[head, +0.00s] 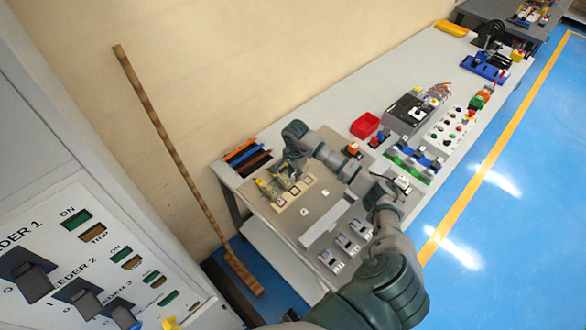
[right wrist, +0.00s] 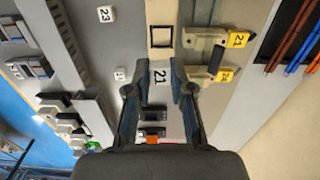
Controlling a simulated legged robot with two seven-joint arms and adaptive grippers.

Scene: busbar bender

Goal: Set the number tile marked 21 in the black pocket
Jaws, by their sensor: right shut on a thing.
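The white number tile marked 21 (right wrist: 160,76) is between the fingertips of my right gripper (right wrist: 160,88), which is shut on it. In the right wrist view its number faces the camera. A square black-rimmed pocket (right wrist: 161,37) on a beige strip is just above the tile in the picture, apart from it, and looks empty. In the head view my right gripper (head: 292,168) is over the beige board (head: 282,203) at the left end of the bench; the tile cannot be made out there. My left gripper is not in view.
A white tile marked 23 (right wrist: 105,14) and another small white tile (right wrist: 121,74) lie on the grey surface. Coloured bars (head: 245,155) and a red bin (head: 364,126) are nearby.

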